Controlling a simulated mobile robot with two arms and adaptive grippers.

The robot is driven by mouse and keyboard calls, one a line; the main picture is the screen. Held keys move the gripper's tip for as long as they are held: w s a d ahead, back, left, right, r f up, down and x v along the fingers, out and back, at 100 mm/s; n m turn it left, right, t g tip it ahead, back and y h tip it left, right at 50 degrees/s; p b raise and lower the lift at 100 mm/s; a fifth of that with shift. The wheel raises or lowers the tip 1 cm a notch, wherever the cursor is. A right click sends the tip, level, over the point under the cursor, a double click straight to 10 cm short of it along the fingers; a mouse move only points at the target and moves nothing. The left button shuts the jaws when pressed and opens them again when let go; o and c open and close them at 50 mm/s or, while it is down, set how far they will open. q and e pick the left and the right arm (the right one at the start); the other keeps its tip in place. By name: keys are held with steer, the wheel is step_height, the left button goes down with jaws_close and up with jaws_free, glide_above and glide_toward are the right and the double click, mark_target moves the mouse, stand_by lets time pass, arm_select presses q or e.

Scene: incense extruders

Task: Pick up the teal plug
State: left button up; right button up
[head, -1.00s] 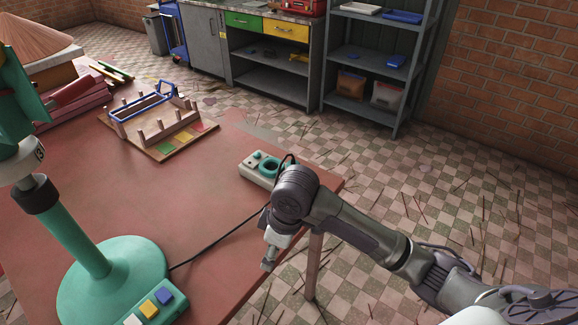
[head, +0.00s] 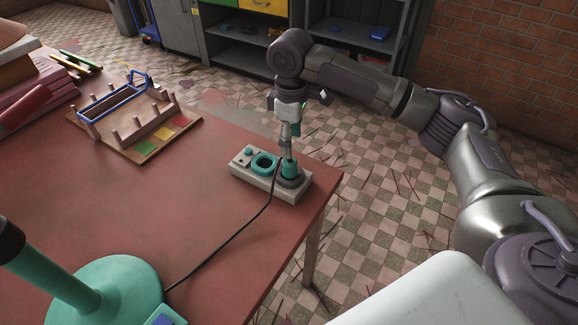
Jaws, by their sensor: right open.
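The teal plug (head: 289,170) stands upright on the right part of a cream power block (head: 262,185) near the table's right edge. A black cord meets the block beside the plug. My right gripper (head: 288,150) points down directly over the plug, its fingers open and close to the plug's top. I cannot tell whether the fingers touch it. A teal ring-shaped socket (head: 264,162) is left of the plug on the block. My left gripper is not in view.
The cord (head: 228,240) runs across the red table (head: 130,205) to a teal stand base (head: 118,293) at the lower left. A wooden peg rack (head: 140,130) with a blue frame stands further back. The table's middle is clear.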

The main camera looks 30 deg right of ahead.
mark_target(288, 160)
step_height(288, 160, down, 3)
steer(key=shift+w+r, duration=0.1)
steer(key=shift+a+f+p, duration=0.1)
steer(key=shift+f+p, duration=0.2)
steer(key=shift+f, duration=0.65)
steer(key=f, duration=0.4)
steer(key=shift+w+a+p, duration=0.1)
steer(key=shift+w+p, duration=0.1)
steer(key=shift+p, duration=0.15)
steer(key=shift+f, duration=0.1)
steer(key=shift+c, duration=0.5)
steer(key=c, duration=1.1)
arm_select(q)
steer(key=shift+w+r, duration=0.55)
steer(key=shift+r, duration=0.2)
arm_select(e)
steer(key=shift+c, duration=0.2)
